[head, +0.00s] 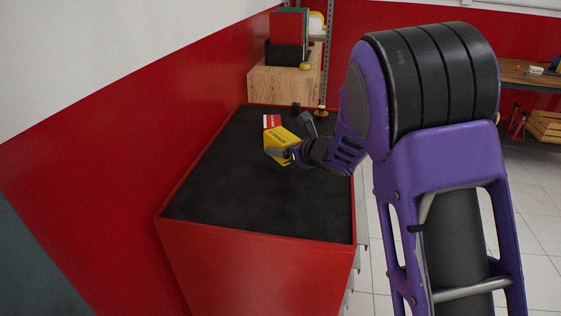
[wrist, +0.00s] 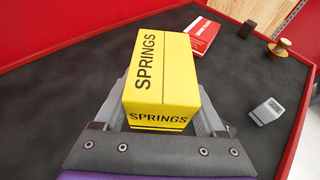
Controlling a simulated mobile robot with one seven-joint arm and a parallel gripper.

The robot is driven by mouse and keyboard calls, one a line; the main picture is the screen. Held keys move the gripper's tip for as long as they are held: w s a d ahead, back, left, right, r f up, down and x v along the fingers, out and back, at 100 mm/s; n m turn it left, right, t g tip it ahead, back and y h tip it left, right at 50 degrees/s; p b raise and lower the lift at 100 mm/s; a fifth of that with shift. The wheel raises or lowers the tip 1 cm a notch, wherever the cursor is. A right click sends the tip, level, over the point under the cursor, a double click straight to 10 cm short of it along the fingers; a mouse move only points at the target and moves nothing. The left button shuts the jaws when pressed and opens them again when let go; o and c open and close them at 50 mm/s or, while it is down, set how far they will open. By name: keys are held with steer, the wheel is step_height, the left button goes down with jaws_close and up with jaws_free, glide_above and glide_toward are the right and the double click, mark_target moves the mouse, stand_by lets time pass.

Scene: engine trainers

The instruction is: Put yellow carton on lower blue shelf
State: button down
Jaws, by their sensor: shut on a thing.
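The yellow carton (wrist: 158,75), printed "SPRINGS", sits between the two fingers of my gripper (wrist: 165,95). In the head view the carton (head: 282,140) shows above the black top of the red cabinet, with my gripper (head: 280,153) shut on it from the right. The carton looks tilted in the head view. I cannot tell how far it is above the cabinet top or whether it touches it. No blue shelf is visible in either view.
The red cabinet's black top (head: 240,205) is clear at the front. A red-and-white booklet or box (wrist: 202,35), a brass weight-like piece (wrist: 279,47) and a small grey device (wrist: 267,111) lie near the carton. A wooden cabinet (head: 285,88) stands behind; a red wall (head: 120,140) runs left.

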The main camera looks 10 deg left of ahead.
mark_target(283, 170)
steer(key=shift+f, duration=2.35)
steer(key=shift+f, duration=0.1)
jaws_free()
